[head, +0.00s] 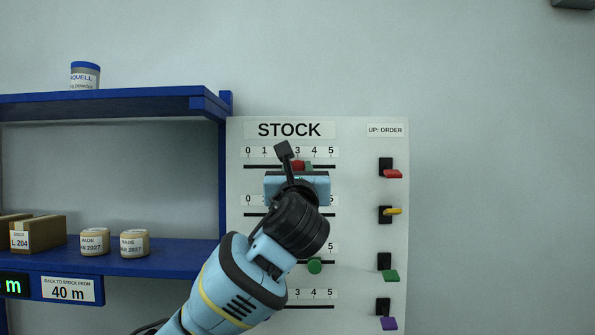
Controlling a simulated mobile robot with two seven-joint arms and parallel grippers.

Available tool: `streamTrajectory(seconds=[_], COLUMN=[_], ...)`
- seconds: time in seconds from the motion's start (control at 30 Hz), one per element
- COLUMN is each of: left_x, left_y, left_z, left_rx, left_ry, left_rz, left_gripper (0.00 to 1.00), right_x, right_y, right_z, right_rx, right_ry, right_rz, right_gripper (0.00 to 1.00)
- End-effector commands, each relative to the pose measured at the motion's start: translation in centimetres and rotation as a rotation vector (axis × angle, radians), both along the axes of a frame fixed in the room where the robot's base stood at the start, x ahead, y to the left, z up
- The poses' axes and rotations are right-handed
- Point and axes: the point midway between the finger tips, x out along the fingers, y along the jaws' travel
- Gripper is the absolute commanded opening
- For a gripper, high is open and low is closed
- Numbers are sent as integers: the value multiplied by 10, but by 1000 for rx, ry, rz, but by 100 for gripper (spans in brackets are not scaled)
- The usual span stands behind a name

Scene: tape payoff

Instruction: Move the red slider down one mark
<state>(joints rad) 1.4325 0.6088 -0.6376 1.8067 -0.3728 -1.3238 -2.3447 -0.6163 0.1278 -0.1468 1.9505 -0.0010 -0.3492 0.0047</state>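The red slider (298,165) sits on the top track of the white STOCK board (360,230), under the mark 3. My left gripper (299,172) reaches up to it from below, facing the board. The mark 2 is covered. My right gripper is not in view.
A blue shelf (150,258) with jars and boxes stands left.

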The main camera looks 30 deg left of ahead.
Motion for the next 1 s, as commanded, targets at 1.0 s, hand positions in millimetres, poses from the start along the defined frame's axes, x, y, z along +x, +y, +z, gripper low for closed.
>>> streamTrajectory(seconds=[1.0], left_x=[-19], left_y=[31], left_z=[0], left_rx=[0], left_ry=[1], left_rz=[-1], left_gripper=[0], right_x=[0], right_y=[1], right_z=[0], right_rx=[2], right_ry=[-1], right_rz=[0], right_gripper=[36])
